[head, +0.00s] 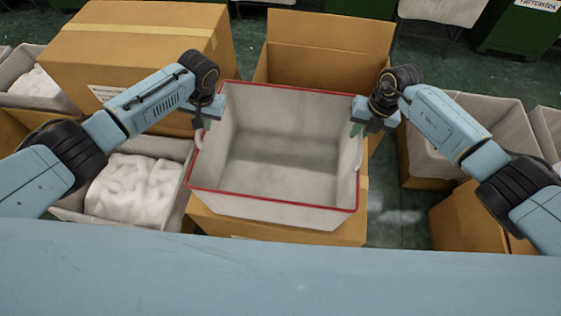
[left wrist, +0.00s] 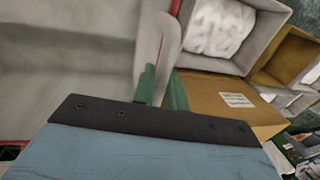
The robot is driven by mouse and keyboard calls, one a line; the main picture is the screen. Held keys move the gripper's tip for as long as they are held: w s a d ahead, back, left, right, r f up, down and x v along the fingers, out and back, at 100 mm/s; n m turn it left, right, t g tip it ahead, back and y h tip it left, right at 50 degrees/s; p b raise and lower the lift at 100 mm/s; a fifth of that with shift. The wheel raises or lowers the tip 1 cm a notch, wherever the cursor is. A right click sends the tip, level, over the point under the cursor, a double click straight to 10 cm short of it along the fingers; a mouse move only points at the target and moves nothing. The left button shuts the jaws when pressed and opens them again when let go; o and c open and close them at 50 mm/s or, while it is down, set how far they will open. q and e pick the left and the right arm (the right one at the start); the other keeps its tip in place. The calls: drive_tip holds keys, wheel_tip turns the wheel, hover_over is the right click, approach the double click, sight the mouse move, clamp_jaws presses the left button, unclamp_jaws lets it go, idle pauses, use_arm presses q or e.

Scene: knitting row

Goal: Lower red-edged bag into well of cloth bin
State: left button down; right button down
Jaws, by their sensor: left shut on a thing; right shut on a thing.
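The red-edged bag (head: 278,207) is an open, empty, pale grey box-shaped bag with a red rim, in the middle of the head view. My left gripper (head: 206,122) is shut on its left handle, and my right gripper (head: 358,129) is shut on its right handle. In the left wrist view, the green fingers (left wrist: 160,86) close around the pale handle strap (left wrist: 168,45) beside the bag's wall (left wrist: 80,60). An open cardboard box (head: 320,50) shows behind and below the bag. The bag hides its inside, so I cannot tell the gap between them. No separate cloth bin well is visible beneath.
A grey-lined bin with white cloth (head: 130,187) stands close on the left. A closed carton (head: 130,45) stands behind it. Another lined box (head: 470,130) is on the right, with a narrow strip of green floor (head: 392,222) between.

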use_arm(q)
drive_tip(key=shift+r, duration=0.2)
use_arm(e)
drive_tip(key=shift+r, duration=0.15)
